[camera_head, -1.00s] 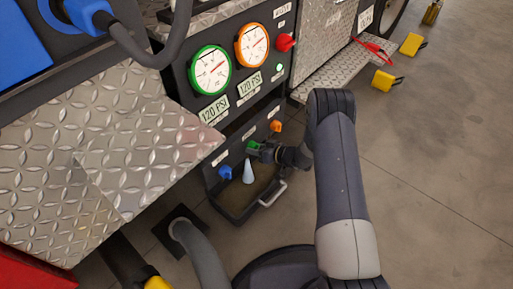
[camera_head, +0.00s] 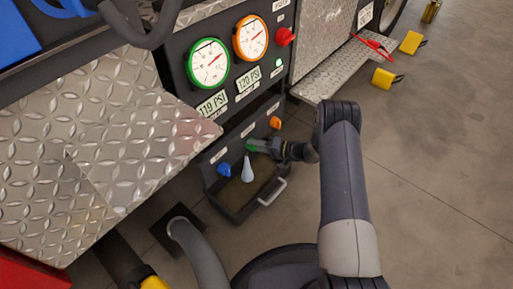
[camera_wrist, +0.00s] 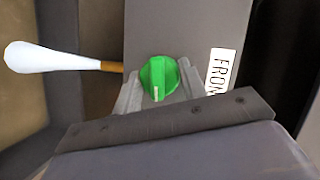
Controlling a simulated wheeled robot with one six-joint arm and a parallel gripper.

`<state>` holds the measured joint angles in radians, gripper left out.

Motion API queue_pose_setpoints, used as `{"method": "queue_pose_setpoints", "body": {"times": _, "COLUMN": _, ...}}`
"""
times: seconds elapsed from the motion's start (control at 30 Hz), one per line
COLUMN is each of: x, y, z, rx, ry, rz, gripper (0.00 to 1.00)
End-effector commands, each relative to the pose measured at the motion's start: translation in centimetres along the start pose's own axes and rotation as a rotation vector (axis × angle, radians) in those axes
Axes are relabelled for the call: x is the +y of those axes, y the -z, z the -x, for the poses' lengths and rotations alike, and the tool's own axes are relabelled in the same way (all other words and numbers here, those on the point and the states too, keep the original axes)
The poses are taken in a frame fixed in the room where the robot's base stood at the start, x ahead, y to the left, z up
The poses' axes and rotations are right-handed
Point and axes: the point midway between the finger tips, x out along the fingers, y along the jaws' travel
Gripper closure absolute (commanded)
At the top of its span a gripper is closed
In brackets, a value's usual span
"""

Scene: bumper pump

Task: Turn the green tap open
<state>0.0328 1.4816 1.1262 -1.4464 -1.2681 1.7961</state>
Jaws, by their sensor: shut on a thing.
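The green tap (camera_head: 251,146) sits on the dark panel above a tray, between a blue tap and an orange tap. In the wrist view the green tap (camera_wrist: 159,78) is a round knob with a pale mark pointing toward my gripper. My gripper (camera_head: 262,147) is at the knob, shut on it. In the wrist view its fingers (camera_wrist: 158,90) stand on both sides of the knob.
The blue tap (camera_head: 224,170) and orange tap (camera_head: 276,122) flank the green one. A tray with a handle (camera_head: 272,192) lies below. Above are a green-rimmed gauge (camera_head: 208,63), reading 119 PSI, and an orange-rimmed gauge (camera_head: 250,38), reading 120 PSI. A diamond-plate step (camera_head: 150,130) juts out left.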

Motion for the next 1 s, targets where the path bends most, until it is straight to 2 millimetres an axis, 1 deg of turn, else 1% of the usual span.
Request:
{"method": "queue_pose_setpoints", "body": {"times": 0.03, "x": 0.23, "y": 0.05, "z": -0.02, "rx": 0.001, "ry": 0.007, "rz": -0.020, "gripper": 0.83}}
{"method": "queue_pose_setpoints", "body": {"times": 0.3, "x": 0.14, "y": 0.14, "z": -0.01, "rx": -0.003, "ry": 0.039, "rz": -0.095, "gripper": 0.83}}
{"method": "queue_pose_setpoints", "body": {"times": 0.8, "x": 0.07, "y": 0.19, "z": 0.00, "rx": -0.003, "ry": 0.046, "rz": -0.111, "gripper": 0.83}}
{"method": "queue_pose_setpoints", "body": {"times": 0.83, "x": 0.07, "y": 0.18, "z": 0.00, "rx": -0.003, "ry": 0.046, "rz": -0.111, "gripper": 0.59}}
{"method": "queue_pose_setpoints", "body": {"times": 1.0, "x": 0.07, "y": 0.13, "z": 0.00, "rx": -0.004, "ry": 0.046, "rz": -0.110, "gripper": 0.45}}
